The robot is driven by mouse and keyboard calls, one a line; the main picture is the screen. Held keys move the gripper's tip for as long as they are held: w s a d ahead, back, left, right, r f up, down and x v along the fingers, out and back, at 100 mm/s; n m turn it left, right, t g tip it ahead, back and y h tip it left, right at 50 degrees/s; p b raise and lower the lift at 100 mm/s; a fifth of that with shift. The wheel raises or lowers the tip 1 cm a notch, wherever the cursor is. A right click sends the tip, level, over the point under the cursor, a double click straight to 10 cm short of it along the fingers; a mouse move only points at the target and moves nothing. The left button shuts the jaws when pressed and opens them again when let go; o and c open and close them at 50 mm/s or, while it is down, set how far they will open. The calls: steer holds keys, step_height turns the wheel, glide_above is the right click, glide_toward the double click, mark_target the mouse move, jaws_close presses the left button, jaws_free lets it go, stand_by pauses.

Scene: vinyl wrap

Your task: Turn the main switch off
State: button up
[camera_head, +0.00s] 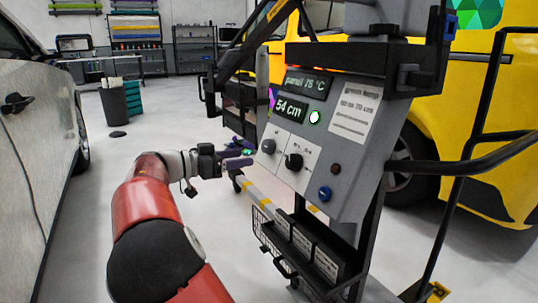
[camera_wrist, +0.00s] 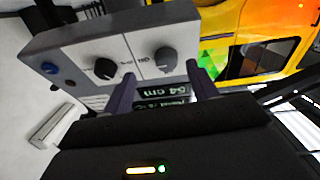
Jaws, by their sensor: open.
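A grey control box (camera_head: 365,100) on a cart carries two rotary knobs on a pale plate. One is a grey-black knob (camera_head: 268,146), nearest my gripper; the other is a black knob (camera_head: 293,161) to its right. Their labels are too small to read, so I cannot tell which is the main switch. A green light (camera_head: 315,117) and the displays "54 cm" and "panel 76 °C" are lit. My gripper (camera_head: 244,152) is open and empty, left of the box. In the wrist view its purple fingers (camera_wrist: 162,90) frame the nearer knob (camera_wrist: 165,60), apart from it; the black knob (camera_wrist: 105,68) is left.
A blue button (camera_head: 325,193) and a dark red button (camera_head: 336,168) sit lower right on the box. A black handlebar (camera_head: 470,160) juts out right. A yellow van (camera_head: 430,110) stands behind, a silver car (camera_head: 40,130) at left.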

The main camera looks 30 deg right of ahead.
mark_target(263, 149)
steer(key=shift+m+h, duration=0.3)
steer(key=shift+h, duration=0.1)
steer(key=d, duration=0.4)
steer(key=w+d, duration=0.1)
steer(key=d, duration=0.2)
steer(key=shift+r, duration=0.4)
steer(key=shift+a, duration=0.1)
steer(key=c, duration=1)
